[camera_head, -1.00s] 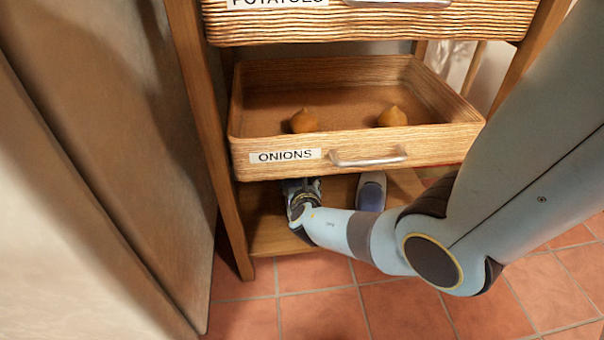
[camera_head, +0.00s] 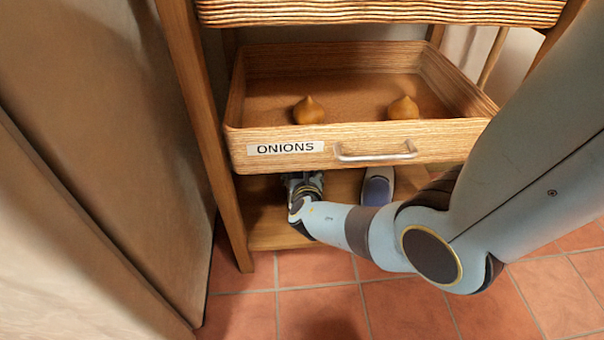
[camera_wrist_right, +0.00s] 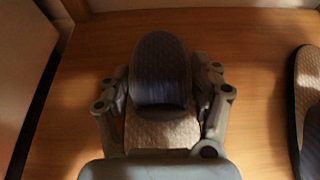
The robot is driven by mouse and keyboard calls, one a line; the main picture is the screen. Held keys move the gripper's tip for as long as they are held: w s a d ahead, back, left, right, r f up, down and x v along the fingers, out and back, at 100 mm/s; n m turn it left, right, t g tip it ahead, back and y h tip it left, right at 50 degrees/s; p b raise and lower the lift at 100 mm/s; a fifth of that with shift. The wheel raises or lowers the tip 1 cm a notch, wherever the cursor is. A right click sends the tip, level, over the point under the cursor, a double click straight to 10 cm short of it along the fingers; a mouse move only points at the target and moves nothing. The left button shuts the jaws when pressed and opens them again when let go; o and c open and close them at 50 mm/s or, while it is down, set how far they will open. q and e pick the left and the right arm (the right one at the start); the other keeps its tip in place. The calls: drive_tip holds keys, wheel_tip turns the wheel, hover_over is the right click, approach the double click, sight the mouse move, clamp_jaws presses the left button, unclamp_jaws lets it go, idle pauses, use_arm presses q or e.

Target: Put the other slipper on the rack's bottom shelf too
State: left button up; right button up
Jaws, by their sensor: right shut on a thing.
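The rack's bottom shelf (camera_head: 262,228) is a wooden board under the onion drawer. My right gripper (camera_wrist_right: 161,95) is shut on a slipper (camera_wrist_right: 158,72) with a dark upper and a woven, light brown insole, at or just above the shelf. In the head view that gripper (camera_head: 303,188) is partly under the drawer, and its slipper is hidden. The other slipper (camera_head: 377,188) lies on the shelf to the right, partly hidden by my arm; it also shows at the right edge of the wrist view (camera_wrist_right: 309,100). My left gripper is out of view.
The drawer (camera_head: 290,163) labelled ONIONS, holding two onions (camera_head: 308,110), hangs close above my right wrist. A rack post (camera_head: 205,130) stands left of the gripper. A brownish panel (camera_head: 110,130) stands further left. Tiled floor (camera_head: 320,300) lies in front.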

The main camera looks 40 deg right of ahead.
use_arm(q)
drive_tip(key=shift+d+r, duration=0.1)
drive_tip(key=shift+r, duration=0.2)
use_arm(e)
drive_tip(key=shift+f, duration=0.1)
drive_tip(key=o, duration=1.4)
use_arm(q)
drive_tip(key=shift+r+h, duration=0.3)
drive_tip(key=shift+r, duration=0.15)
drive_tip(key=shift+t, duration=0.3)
